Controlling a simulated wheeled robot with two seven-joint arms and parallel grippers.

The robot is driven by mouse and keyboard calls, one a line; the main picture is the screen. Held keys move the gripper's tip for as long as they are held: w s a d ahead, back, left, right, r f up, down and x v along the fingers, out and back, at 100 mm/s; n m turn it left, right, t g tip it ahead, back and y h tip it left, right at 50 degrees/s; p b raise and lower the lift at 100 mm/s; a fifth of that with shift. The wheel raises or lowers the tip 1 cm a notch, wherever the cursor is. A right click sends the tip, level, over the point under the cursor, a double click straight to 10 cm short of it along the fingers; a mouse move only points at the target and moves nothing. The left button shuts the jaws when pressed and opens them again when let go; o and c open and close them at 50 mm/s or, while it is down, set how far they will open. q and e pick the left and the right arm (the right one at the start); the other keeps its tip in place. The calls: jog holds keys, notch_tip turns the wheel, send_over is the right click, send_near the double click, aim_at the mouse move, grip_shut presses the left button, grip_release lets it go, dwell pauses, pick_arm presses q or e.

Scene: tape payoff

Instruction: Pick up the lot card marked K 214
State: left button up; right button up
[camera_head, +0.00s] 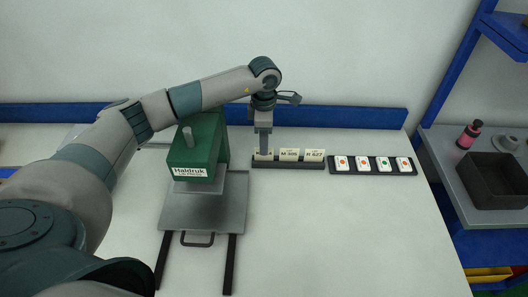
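A dark card rack (287,165) stands on the white table and holds three upright cream cards. The middle card (289,154) seems to read M 305 and the right card (314,155) R 627. The left card (270,156) is mostly covered by my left gripper (263,152); only what looks like the end of its marking, a 4, shows. My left gripper points straight down with its fingers at this card. Whether the fingers are open or closed on it is hidden by the angle. My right gripper is out of view.
A green press labelled Haldruk (190,171) with a grey plate (228,213) stands left of the rack. A dark tray (374,171) with several white tiles with coloured dots lies to the right. A side shelf holds a black bin (492,184) and pink bottle (469,135). The front right table is clear.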

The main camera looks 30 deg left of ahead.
pick_arm(q)
jog(key=shift+f, duration=0.8)
jog(key=shift+c, duration=0.3)
grip_shut()
